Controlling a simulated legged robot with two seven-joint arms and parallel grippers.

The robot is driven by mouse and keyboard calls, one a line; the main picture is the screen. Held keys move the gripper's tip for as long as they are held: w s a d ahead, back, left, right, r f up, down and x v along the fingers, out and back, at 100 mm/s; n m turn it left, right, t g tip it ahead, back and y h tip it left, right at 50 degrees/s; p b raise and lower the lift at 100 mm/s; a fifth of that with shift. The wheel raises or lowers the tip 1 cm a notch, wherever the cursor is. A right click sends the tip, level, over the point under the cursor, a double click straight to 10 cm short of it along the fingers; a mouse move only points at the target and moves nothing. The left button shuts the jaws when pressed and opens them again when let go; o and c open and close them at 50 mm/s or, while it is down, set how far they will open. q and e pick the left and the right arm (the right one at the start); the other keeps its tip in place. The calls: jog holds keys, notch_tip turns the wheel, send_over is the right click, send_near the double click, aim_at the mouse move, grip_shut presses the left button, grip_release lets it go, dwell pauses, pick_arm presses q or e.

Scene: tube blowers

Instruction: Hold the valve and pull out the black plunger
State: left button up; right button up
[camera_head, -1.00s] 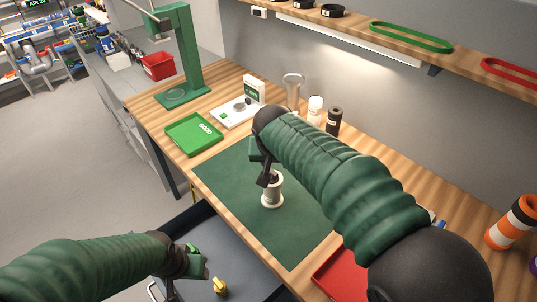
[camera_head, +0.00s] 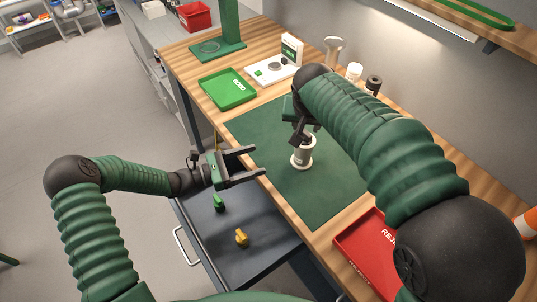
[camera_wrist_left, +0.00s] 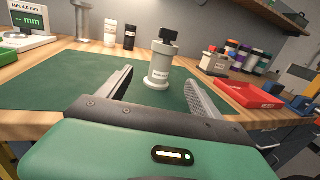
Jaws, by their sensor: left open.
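The valve is a pale grey cylinder (camera_head: 303,153) with a wide round base, upright on the green mat (camera_head: 330,190). The left wrist view shows the valve (camera_wrist_left: 158,68) with the black plunger (camera_wrist_left: 165,42) at its top. My left gripper (camera_head: 258,163) is open and empty, left of the valve and over the mat's edge. In the left wrist view the valve stands between the finger lines, just beyond the tips. My right gripper (camera_head: 302,122) overlaps the valve's top in the head view; its jaws are unclear.
An open drawer (camera_head: 275,245) below the table's front edge holds a green part (camera_head: 218,203) and a yellow part (camera_head: 241,238). A green tray (camera_head: 228,88) lies left of the mat, a red tray (camera_head: 370,250) right. Bottles (camera_head: 355,72) stand behind.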

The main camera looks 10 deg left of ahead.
aim_at(296, 150)
pick_arm(q)
jog(key=x, duration=1.5)
jog(key=shift+s+d+f, duration=0.15)
jog(key=shift+d+f, duration=0.1)
jog(key=shift+w+d, duration=0.35)
jog(key=shift+d, duration=0.15)
jog(key=shift+c, duration=0.2)
jog(key=shift+d, duration=0.1)
jog(key=c, duration=0.5)
grip_shut()
